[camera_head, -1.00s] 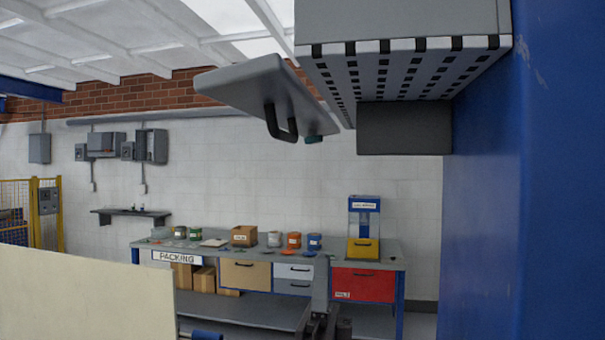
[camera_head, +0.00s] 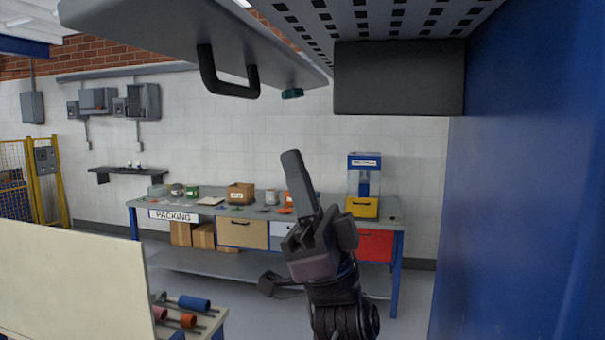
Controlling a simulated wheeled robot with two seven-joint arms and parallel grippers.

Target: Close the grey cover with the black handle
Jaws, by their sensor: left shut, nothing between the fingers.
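The grey cover (camera_head: 150,32) stands open at the upper left, swung out from the perforated grey housing (camera_head: 400,18) at the top. Its black handle (camera_head: 228,90) hangs on the face turned toward me. My left gripper (camera_head: 292,160) points up in the middle of the view, below and to the right of the handle and apart from it. Its fingers are together with nothing between them. My right gripper is not in view.
A blue wall or column (camera_head: 525,180) fills the right side. A dark grey box (camera_head: 398,78) hangs under the housing. A cream panel (camera_head: 75,285) stands at the lower left. The packing bench (camera_head: 270,208) is farther back. Free air lies between gripper and cover.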

